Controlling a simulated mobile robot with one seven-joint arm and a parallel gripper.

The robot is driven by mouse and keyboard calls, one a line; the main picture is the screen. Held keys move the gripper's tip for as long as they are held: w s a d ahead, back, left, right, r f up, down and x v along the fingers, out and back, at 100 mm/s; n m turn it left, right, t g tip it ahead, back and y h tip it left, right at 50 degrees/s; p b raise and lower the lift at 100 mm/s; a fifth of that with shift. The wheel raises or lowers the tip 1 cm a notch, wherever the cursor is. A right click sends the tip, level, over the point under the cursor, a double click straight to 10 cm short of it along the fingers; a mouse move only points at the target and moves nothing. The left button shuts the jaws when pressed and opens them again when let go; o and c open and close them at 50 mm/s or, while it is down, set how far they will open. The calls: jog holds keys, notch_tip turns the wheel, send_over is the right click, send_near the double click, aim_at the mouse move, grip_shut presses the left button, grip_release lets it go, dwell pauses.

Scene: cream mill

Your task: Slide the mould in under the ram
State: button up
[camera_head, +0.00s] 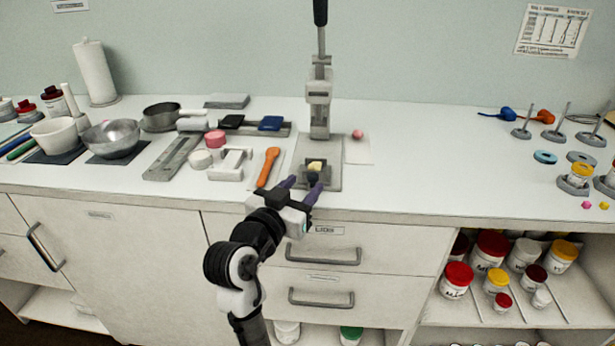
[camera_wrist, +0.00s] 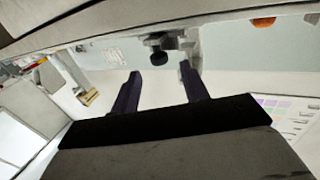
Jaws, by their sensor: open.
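A small dark mould (camera_head: 312,176) with a pale yellow top (camera_head: 316,165) sits on the grey base plate (camera_head: 331,182) of the bench press. The press's upright body and ram housing (camera_head: 320,90) stand behind it, with a black-handled lever on top. My gripper (camera_head: 303,183) is at the front of the plate, its purple fingers apart and close to the mould. They partly cover the mould's front, and I cannot tell whether they touch it. The wrist view shows the spread fingers (camera_wrist: 158,85) with a dark round part (camera_wrist: 160,50) beyond, which I cannot identify surely.
An orange-handled tool (camera_head: 268,167) lies just left of the plate, beside a white block stand (camera_head: 231,163). A small pink ball (camera_head: 358,134) lies on a white sheet right of the press. The counter further right is clear up to the weighted stands.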

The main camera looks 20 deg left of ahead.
aim_at(311, 178)
jog(key=shift+w+d, duration=0.2)
jog(key=shift+w, duration=1.35)
jog(key=shift+c, duration=0.3)
grip_shut()
